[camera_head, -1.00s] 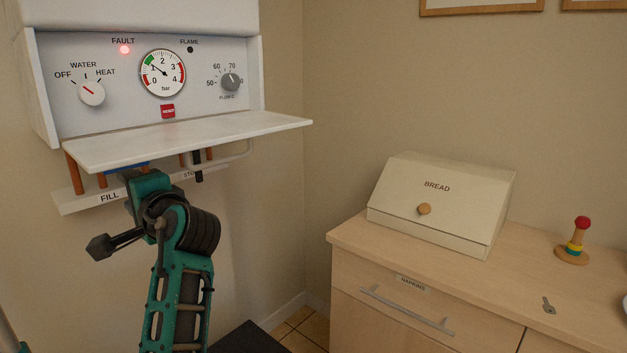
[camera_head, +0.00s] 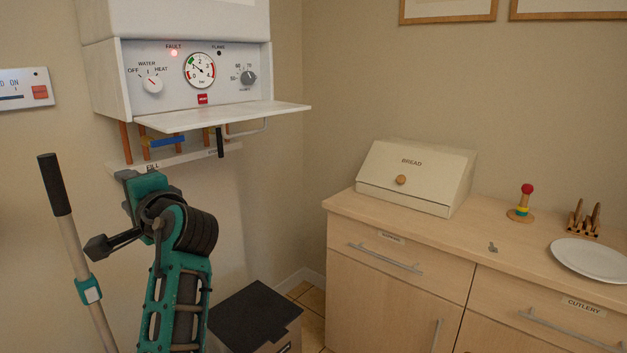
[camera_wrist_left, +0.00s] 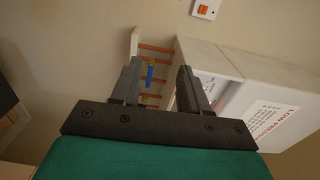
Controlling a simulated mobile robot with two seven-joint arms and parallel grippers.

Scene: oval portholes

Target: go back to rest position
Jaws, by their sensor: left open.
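My left arm (camera_head: 180,265), green and black, rises from the bottom of the head view in front of the wall below the boiler. Its fingertips are hidden there. In the left wrist view my left gripper (camera_wrist_left: 158,80) is open, its two dark fingers apart with nothing between them. Beyond them show the boiler's orange pipes and a blue handle (camera_wrist_left: 150,77). The white boiler (camera_head: 185,20) hangs on the wall with its flap (camera_head: 225,118) lowered and its red FAULT lamp (camera_head: 174,53) lit. My right gripper is not in view.
A dark-lidded bin (camera_head: 255,315) stands on the floor right of my arm. A pole with a black grip (camera_head: 55,185) stands at the left. The wooden cabinet (camera_head: 395,300) on the right carries a bread box (camera_head: 415,175), a toy, a rack and a plate.

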